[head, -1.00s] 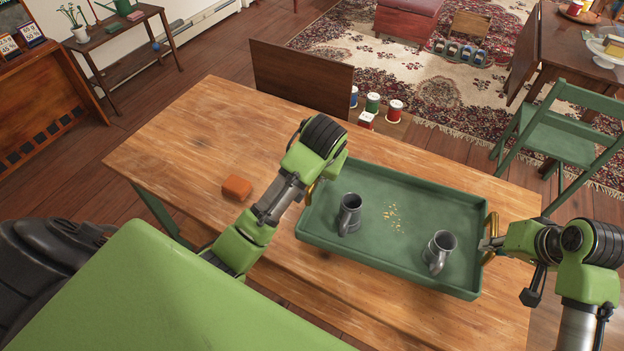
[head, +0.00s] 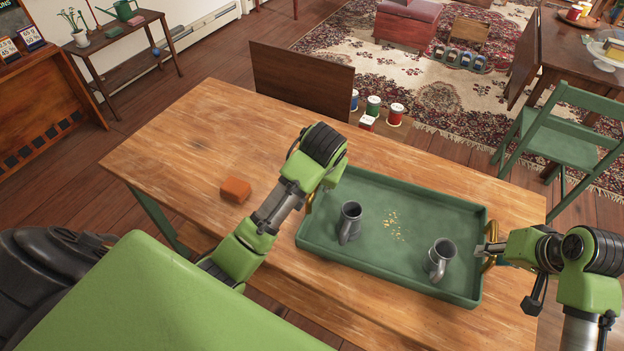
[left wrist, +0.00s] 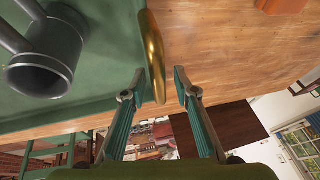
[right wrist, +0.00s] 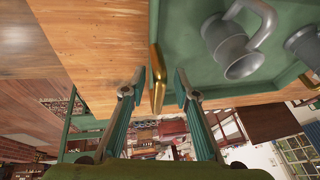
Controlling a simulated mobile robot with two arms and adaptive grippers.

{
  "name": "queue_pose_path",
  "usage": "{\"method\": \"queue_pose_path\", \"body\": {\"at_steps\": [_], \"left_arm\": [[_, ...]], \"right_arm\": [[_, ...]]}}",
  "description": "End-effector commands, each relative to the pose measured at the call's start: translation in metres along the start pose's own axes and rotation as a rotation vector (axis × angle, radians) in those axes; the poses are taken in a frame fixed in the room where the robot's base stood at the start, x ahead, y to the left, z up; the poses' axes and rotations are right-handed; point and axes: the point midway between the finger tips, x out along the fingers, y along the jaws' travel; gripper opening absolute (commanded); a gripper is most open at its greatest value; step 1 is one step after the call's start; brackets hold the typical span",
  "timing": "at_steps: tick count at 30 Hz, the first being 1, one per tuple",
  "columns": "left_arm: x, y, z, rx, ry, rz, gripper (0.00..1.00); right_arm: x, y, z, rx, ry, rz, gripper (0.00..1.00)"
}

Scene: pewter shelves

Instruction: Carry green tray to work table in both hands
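The green tray (head: 330,245) lies over the right part of the wooden work table (head: 200,150) and appears to rest on it. It holds two grey metal mugs (head: 350,221) (head: 441,259) and some yellowish crumbs (head: 394,224). My left gripper (left wrist: 160,70) is at the tray's left brass handle (left wrist: 153,45), its fingers apart on either side of it. In the head view my arm mostly hides that handle. My right gripper (right wrist: 157,72) is at the right brass handle (right wrist: 158,80), fingers also apart on either side.
An orange block (head: 235,190) lies on the table's left part, which is otherwise clear. A green chair (head: 560,140) stands at the right.

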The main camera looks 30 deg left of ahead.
Motion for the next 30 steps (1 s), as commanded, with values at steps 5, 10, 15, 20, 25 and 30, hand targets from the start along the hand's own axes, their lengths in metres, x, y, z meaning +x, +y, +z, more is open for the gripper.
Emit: {"method": "queue_pose_path", "body": {"at_steps": [5, 10, 15, 20, 25, 30], "left_arm": [[-0.011, 0.001, -0.001, 0.000, 0.004, 0.002, 0.28], [-0.043, 0.001, -0.002, 0.000, 0.006, 0.002, 0.28], [-0.063, 0.003, -0.002, -0.001, 0.007, 0.006, 0.28], [-0.072, 0.002, -0.001, -0.002, 0.004, 0.004, 0.28], [-0.076, 0.000, 0.000, -0.001, 0.001, 0.001, 0.28], [-0.076, 0.000, 0.001, 0.000, 0.001, -0.001, 0.28]], "right_arm": [[0.000, 0.000, 0.000, -0.001, 0.000, 0.000, 0.28], [0.000, 0.000, 0.000, -0.001, 0.000, -0.001, 0.28], [0.000, 0.000, 0.000, -0.001, 0.000, -0.001, 0.28], [0.000, 0.000, 0.000, -0.001, 0.000, -0.001, 0.28], [-0.004, 0.000, -0.001, -0.002, 0.001, -0.001, 0.28], [-0.029, 0.001, -0.001, -0.002, 0.005, 0.001, 0.28]]}}
